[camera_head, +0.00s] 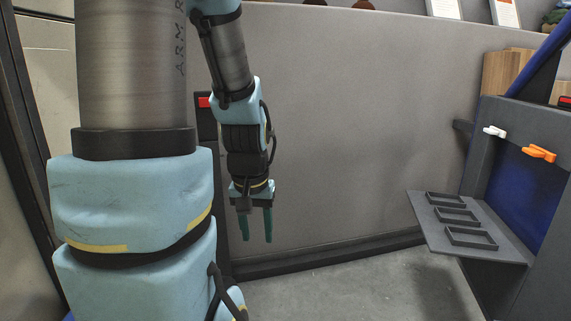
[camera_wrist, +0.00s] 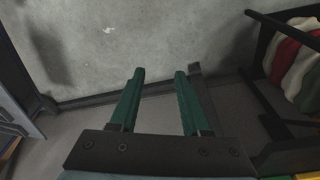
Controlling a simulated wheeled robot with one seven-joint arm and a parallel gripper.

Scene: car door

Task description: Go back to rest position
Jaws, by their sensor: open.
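My gripper (camera_head: 256,226) hangs in the middle left of the head view, with its two green fingers pointing down. The fingers are apart and nothing is between them. In the wrist view the gripper (camera_wrist: 158,82) also shows two separated green fingers with bare floor and wall beyond. It touches nothing that I can see. My large arm links fill the left side of the head view.
A grey side panel (camera_head: 520,130) at the right holds a white clip (camera_head: 494,132) and an orange clip (camera_head: 539,153). A shelf (camera_head: 425,222) with black frames juts out below. The floor (camera_head: 370,285) is clear. A dark rack (camera_wrist: 262,60) with coloured cloth stands at the wrist view's right.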

